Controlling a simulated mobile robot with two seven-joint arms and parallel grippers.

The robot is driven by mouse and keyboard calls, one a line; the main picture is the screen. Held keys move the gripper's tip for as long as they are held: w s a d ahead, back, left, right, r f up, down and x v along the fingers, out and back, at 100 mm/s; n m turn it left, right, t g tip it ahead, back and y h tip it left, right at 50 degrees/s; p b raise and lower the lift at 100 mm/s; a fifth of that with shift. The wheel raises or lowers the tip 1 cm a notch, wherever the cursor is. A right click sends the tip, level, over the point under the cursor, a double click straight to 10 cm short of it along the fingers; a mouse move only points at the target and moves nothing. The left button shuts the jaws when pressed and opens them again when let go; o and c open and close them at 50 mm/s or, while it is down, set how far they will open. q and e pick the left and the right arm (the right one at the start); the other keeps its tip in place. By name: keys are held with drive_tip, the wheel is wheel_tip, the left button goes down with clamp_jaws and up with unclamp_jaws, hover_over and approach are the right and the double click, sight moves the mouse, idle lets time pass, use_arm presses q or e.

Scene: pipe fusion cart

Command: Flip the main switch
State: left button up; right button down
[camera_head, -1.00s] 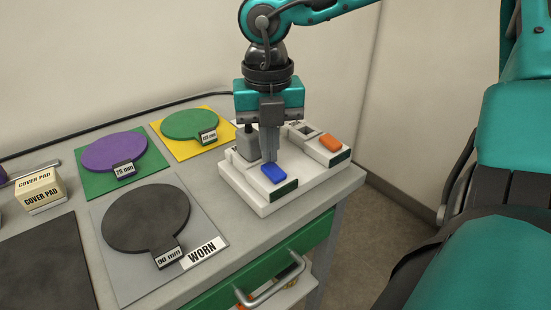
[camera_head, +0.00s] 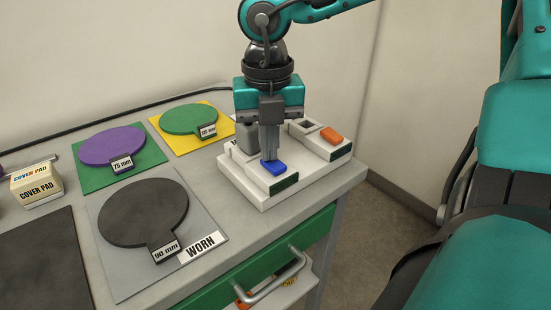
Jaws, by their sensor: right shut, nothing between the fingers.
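A white switch box (camera_head: 262,201) sits at the right end of the grey cart top. It carries a blue rocker (camera_head: 274,168) at the front and an orange rocker (camera_head: 331,135) at the back right, each with a dark green label I cannot read. I cannot tell which one is the main switch. My right gripper (camera_head: 269,157) points straight down, shut and empty, with its fingertips at the far edge of the blue rocker, seemingly touching it. The gripper hides part of the box behind it. My left gripper is not in view.
A grey mat (camera_head: 118,272) holds a dark 90 mm disc (camera_head: 143,211) beside a WORN label. Purple (camera_head: 111,146) and green (camera_head: 190,119) discs lie behind. A COVER PAD box (camera_head: 37,187) stands at left. A green drawer (camera_head: 250,262) with a metal handle (camera_head: 277,283) is at the front.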

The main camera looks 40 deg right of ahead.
drive_tip(key=shift+s, duration=0.1)
drive_tip(key=shift+r+p, duration=1.7)
drive_tip(key=shift+r, duration=1.75)
